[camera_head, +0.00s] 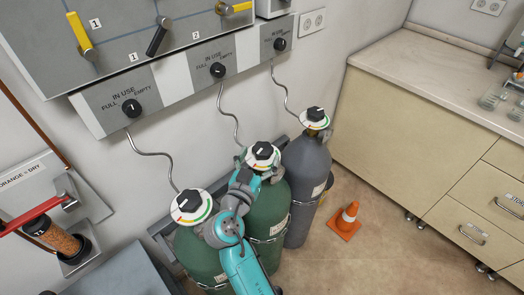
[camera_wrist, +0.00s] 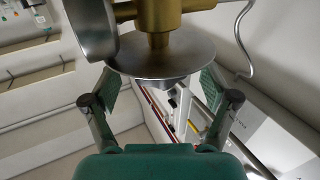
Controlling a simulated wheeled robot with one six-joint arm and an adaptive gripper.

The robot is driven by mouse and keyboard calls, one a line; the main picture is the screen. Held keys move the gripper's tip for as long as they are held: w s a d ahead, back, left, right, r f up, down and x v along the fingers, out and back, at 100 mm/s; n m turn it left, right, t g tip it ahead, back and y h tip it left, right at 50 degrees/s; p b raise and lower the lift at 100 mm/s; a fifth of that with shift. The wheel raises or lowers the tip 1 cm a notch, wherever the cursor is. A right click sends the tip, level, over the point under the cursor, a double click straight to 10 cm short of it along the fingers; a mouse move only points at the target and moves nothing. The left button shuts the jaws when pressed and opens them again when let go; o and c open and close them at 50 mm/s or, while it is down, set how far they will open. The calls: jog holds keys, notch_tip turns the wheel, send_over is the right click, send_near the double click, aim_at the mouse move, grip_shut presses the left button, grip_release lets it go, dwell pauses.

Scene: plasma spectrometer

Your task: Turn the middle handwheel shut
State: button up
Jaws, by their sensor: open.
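The middle handwheel (camera_head: 262,155) is a white disc with a coloured ring and a black knob, on top of the middle green cylinder (camera_head: 268,210). In the wrist view a silver disc (camera_wrist: 160,58) hangs from a brass valve body (camera_wrist: 160,15), apparently upside down, with a dark knob edge below it. My gripper (camera_wrist: 160,98) is open, with one finger on each side of the disc; contact is unclear. In the head view my gripper (camera_head: 246,178) is just left of and below the middle handwheel, its fingers hard to make out.
The left handwheel (camera_head: 191,206) tops another green cylinder close to my arm. The right handwheel (camera_head: 315,117) tops a grey cylinder (camera_head: 306,180). Panels with dials (camera_head: 218,70) hang on the wall above.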

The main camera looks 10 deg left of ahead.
jog(key=s+a, duration=0.1)
jog(key=s, duration=0.8)
jog(key=shift+a, duration=0.4)
jog(key=s+d+f+n+g+y, duration=0.1)
jog(key=s+d+f+n+y, duration=0.1)
jog(key=s+d+f, duration=0.4)
jog(key=s+d+f+n+g+y, duration=0.1)
jog(key=d+f+n+g+y, duration=0.15)
jog(key=d+f, duration=0.6)
jog(key=s+d+f+n, duration=0.1)
jog(key=s+d+f, duration=0.1)
jog(key=s+d, duration=0.3)
jog(key=s+d+f, duration=0.2)
jog(key=s+d, duration=0.1)
jog(key=s, duration=0.5)
jog(key=s+d+r+m, duration=0.1)
jog(key=s+d+r, duration=0.1)
jog(key=s, duration=0.4)
jog(key=s+d+r+m, duration=0.1)
jog(key=s+d+r, duration=0.1)
jog(key=s+r, duration=0.3)
jog(key=s+d+r+m+h, duration=0.1)
jog(key=s+d+r, duration=0.1)
jog(key=s+r, duration=0.2)
jog(key=shift+s+d+t, duration=0.3)
jog(key=shift+s+t, duration=0.05)
jog(key=shift+s, duration=1.05)
